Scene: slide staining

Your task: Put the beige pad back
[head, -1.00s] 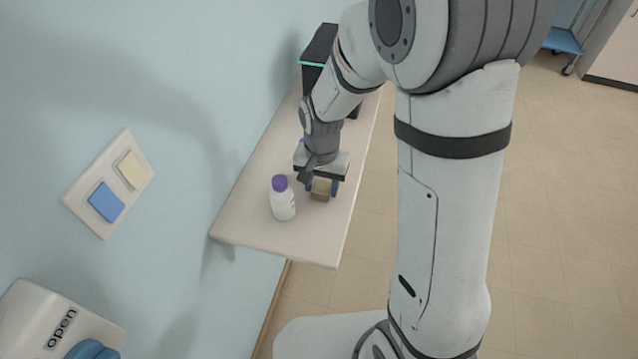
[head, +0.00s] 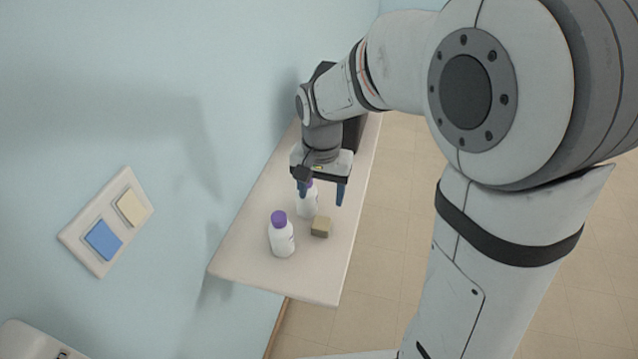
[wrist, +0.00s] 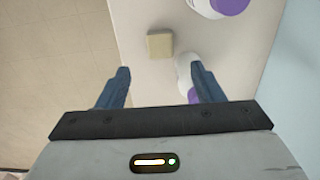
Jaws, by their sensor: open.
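The beige pad (head: 320,228), a small block, lies on the white bench near its right edge. It also shows in the wrist view (wrist: 160,45), beyond my fingertips. My gripper (head: 321,195) is open above and behind the pad, pointing down, with nothing between its fingers. In the wrist view, my open gripper (wrist: 160,70) has its two blue fingers apart, and the pad lies clear of both.
A white bottle with a purple cap (head: 282,240) stands left of the pad. A second such bottle (head: 308,208) stands close behind, partly hidden by my gripper. The bench (head: 250,262) has free room at its front. A wall plate (head: 85,255) carries a blue and a cream square.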

